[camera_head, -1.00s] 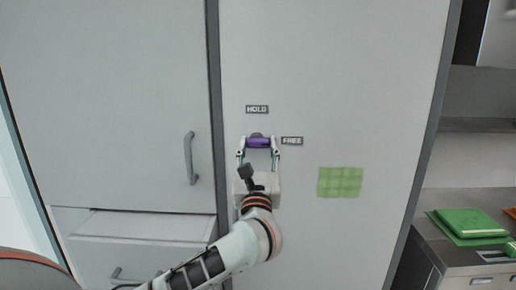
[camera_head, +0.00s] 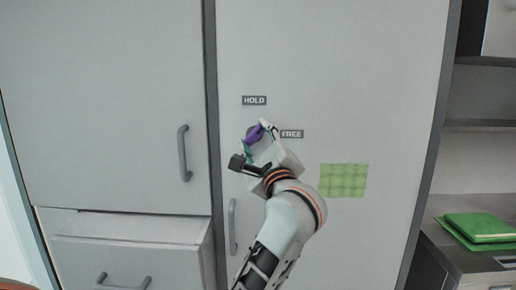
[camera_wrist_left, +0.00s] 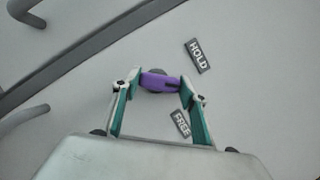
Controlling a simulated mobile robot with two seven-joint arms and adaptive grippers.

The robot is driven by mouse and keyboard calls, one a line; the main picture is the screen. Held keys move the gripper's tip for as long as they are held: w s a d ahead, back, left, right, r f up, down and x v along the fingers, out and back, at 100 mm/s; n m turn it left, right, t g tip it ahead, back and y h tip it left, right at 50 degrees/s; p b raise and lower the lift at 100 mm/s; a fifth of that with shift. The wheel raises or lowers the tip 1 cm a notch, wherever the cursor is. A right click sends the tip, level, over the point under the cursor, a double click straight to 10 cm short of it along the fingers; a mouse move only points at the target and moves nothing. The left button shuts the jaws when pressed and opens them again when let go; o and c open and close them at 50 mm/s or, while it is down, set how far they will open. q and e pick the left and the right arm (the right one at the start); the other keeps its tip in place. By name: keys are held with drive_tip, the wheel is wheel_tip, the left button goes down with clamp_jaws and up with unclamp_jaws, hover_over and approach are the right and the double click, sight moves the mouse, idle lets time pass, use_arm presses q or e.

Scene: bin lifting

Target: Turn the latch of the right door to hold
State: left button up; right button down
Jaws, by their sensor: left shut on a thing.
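The purple latch (camera_head: 254,134) is on the right door (camera_head: 380,80), between the HOLD label (camera_head: 254,100) above it and the FREE label (camera_head: 291,134) to its right. It stands tilted, its right end up. My left gripper (camera_head: 257,136) is shut on the latch, coming from below right with its wrist turned. In the left wrist view the latch (camera_wrist_left: 160,82) sits between the two fingertips, with a round dark base partly visible behind it. There the HOLD label (camera_wrist_left: 197,55) and the FREE label (camera_wrist_left: 181,123) lie to its right. My right gripper is not in view.
A green square patch (camera_head: 343,180) is on the door to the right. A grey handle (camera_head: 232,226) is on the door below the latch. The left door has a handle (camera_head: 184,153). A drawer (camera_head: 120,227) stands partly open at lower left. A counter with a green item (camera_head: 480,228) is at right.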

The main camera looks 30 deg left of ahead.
use_arm(q)
drive_tip(key=n+g+b, duration=0.2)
drive_tip(key=n, duration=0.3)
drive_tip(key=shift+w+f, duration=0.1)
drive_tip(key=shift+n+h+b, duration=0.3)
drive_tip(key=shift+n+b, duration=0.15)
drive_tip(key=shift+n, duration=0.15)
drive_tip(key=shift+r+n+g+b, duration=0.2)
drive_tip(key=shift+n+g+b, duration=0.3)
drive_tip(key=shift+n, duration=0.6)
drive_tip(key=shift+h, duration=0.3)
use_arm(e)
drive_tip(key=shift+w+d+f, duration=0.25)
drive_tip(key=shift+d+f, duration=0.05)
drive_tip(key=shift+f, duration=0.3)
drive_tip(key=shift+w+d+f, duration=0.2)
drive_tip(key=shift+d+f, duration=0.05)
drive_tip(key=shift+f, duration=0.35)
use_arm(q)
drive_tip(key=shift+r+n, duration=0.1)
drive_tip(key=shift+n, duration=0.3)
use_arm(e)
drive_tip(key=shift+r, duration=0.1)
use_arm(q)
drive_tip(key=o, duration=1.1)
drive_tip(key=shift+a, duration=0.1)
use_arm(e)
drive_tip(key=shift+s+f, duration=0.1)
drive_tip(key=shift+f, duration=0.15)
